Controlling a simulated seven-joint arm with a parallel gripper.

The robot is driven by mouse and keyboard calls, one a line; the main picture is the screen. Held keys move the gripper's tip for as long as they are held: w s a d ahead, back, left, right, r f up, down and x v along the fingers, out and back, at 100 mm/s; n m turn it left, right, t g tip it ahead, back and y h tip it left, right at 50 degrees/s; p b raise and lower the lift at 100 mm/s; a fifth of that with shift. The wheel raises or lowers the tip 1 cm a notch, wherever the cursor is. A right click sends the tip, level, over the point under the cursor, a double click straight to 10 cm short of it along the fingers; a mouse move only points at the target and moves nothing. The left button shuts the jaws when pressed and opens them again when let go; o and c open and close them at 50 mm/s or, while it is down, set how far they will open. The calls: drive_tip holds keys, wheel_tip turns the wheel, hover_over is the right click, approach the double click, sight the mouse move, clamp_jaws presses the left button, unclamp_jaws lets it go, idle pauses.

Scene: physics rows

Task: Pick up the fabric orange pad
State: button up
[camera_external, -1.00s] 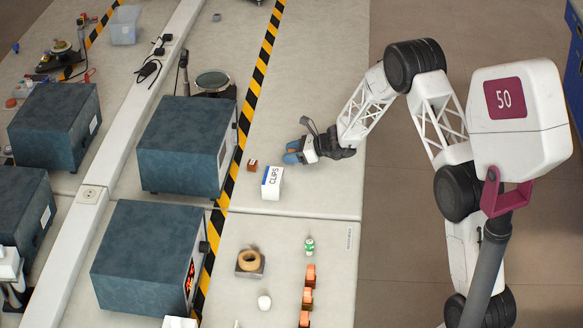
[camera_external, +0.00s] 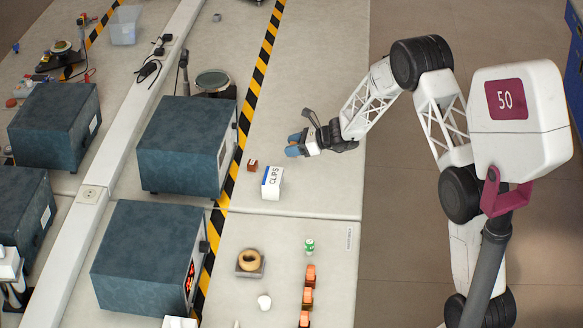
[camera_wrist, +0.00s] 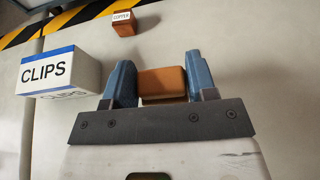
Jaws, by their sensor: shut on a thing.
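The orange pad (camera_wrist: 162,85) is a small orange-brown block in the wrist view. It sits between the two blue fingertips of my gripper (camera_wrist: 160,74), which touch it on both sides. In the external view my gripper (camera_external: 297,147) is over the pale bench, above and right of the CLIPS box. Only a small orange patch of the pad (camera_external: 294,138) shows there beside the blue fingertips. I cannot tell how far the pad is from the bench top.
A white CLIPS box (camera_external: 272,184) stands near my gripper, left of it in the wrist view (camera_wrist: 60,72). A small brown labelled block (camera_external: 252,165) lies beyond it. A striped tape line (camera_external: 246,125) and blue-grey machines (camera_external: 185,145) are farther left.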

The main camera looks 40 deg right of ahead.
drive_tip(key=s, duration=0.5)
drive_tip(key=s+a+r, duration=0.1)
drive_tip(key=s, duration=0.4)
drive_tip(key=s+a, duration=0.1)
drive_tip(key=s, duration=0.3)
drive_tip(key=shift+s+r, duration=0.15)
drive_tip(key=shift+s, duration=0.25)
